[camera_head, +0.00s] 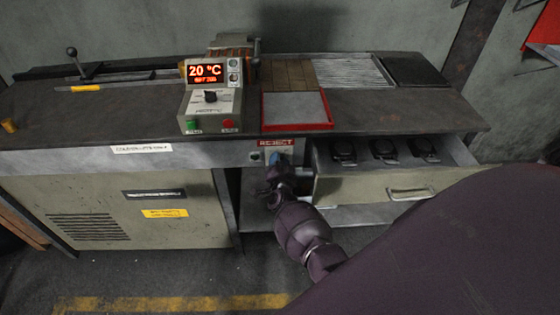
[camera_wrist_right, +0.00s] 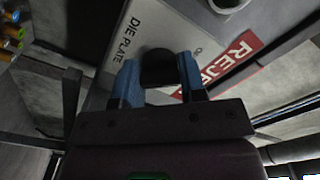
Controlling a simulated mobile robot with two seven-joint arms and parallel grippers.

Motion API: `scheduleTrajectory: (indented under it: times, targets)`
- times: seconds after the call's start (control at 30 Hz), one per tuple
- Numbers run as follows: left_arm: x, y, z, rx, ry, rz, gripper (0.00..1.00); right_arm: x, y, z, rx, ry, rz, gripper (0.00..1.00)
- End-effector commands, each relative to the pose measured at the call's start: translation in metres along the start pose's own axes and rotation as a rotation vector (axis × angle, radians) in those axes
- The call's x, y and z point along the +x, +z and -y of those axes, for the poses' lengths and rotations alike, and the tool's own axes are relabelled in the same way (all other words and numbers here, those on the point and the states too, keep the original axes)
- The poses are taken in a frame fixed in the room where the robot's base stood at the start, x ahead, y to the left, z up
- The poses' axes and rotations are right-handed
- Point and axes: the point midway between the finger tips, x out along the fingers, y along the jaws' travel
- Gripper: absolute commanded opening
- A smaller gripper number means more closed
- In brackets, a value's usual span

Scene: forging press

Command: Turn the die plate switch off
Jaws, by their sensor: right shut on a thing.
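The die plate switch is a black knob (camera_wrist_right: 158,66) on a light panel labelled "DIE PLATE" (camera_wrist_right: 128,38) in the right wrist view. My right gripper (camera_wrist_right: 159,78) has its two blue fingers on either side of the knob and is shut on it. The fingers partly hide the knob and its markings, so I cannot tell its setting. In the head view my right gripper (camera_head: 282,162) is at the small panel (camera_head: 260,157) under the bench edge, and it hides the knob there. My left gripper is not in view.
A red "REJECT" label (camera_head: 275,142) sits just above the panel. A control box (camera_head: 212,97) on the bench reads 20 °C. An open drawer (camera_head: 385,185) with several dark pieces juts out right of my arm. A red-rimmed tray (camera_head: 296,108) lies above.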

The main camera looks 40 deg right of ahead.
Motion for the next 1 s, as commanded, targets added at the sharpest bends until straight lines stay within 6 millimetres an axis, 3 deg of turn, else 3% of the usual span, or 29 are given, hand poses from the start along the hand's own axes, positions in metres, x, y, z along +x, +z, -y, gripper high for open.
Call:
scheduleTrajectory:
  times: [0.67, 0.7, 0.8, 0.87, 1.0]
  targets:
    - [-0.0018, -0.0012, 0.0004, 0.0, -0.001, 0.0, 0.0, -0.0002, -0.0001, -0.0007, -0.061, 0.001, 0.0, 0.14]
    - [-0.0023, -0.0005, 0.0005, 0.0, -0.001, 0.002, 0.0, -0.0002, -0.0001, -0.0007, -0.061, 0.001, 0.0, 0.43]
    - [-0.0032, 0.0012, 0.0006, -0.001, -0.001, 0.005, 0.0, -0.0001, -0.0001, -0.0006, -0.061, 0.001, 0.0, 0.58]
    - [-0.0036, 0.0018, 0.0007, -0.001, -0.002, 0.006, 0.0, -0.0001, -0.0001, -0.0005, -0.06, 0.001, 0.0, 0.63]
    - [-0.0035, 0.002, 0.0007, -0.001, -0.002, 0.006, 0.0, 0.0, -0.0002, -0.0003, -0.059, 0.0, 0.0, 0.63]
